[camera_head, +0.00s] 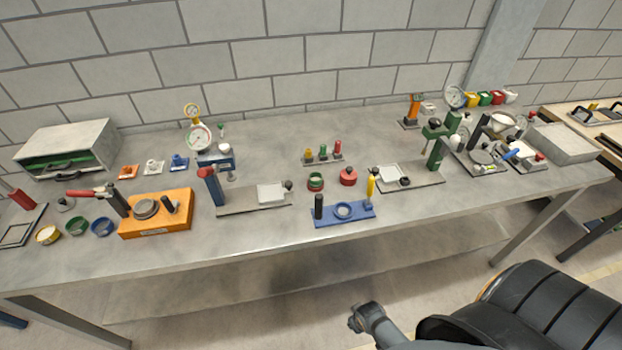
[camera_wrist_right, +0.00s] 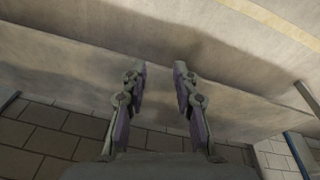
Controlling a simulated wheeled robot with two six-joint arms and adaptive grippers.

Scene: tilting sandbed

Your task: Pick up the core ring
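Several ring-shaped pieces lie on the metal bench; I cannot tell which is the core ring. A blue ring (camera_head: 343,211) lies on a blue base plate (camera_head: 358,216) at the bench's front middle, between a black post and a yellow post. A green ring (camera_head: 315,182) and a red round piece (camera_head: 348,177) sit just behind it. Yellow (camera_head: 48,235), green (camera_head: 76,226) and blue (camera_head: 102,227) rings lie at the left. My right gripper (camera_wrist_right: 160,70) is open and empty, away from these pieces. My left gripper is out of view.
An orange fixture (camera_head: 155,225) stands near the left rings. Plates with posts (camera_head: 235,205) and dial gauges (camera_head: 200,138) crowd the middle and back. A grey box (camera_head: 65,145) stands at the back left. The bench's front strip is mostly clear.

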